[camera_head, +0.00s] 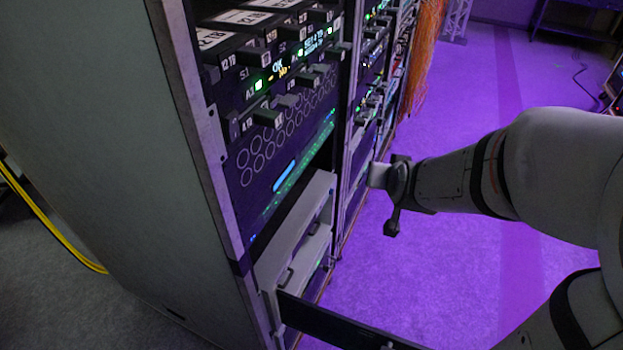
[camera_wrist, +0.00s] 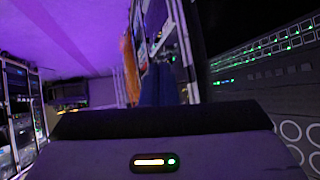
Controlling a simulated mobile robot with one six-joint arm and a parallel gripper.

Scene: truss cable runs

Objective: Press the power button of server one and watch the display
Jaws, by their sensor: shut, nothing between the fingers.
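The front rack holds drive units (camera_head: 285,60) with dark latch handles, small green lights and labels. One label seems to read S.1, with a small lit display (camera_head: 318,40) to its right; its text is too small to read surely. Below is a dark panel with ring-shaped vents and a blue-lit strip (camera_head: 285,175). I cannot tell which part is server one's power button. My gripper (camera_head: 378,175) is shut and empty, to the right of the rack fronts, its tips pointing left. In the wrist view, its body shows at the bottom, and a ring-vented panel (camera_wrist: 292,132) is at right.
A grey unit (camera_head: 300,240) sits low in the front rack, with a dark bar (camera_head: 340,325) sticking out below it. Orange cables (camera_head: 424,50) hang farther back. A yellow cable (camera_head: 45,220) runs at left. Purple-lit floor (camera_head: 440,265) is open to the right.

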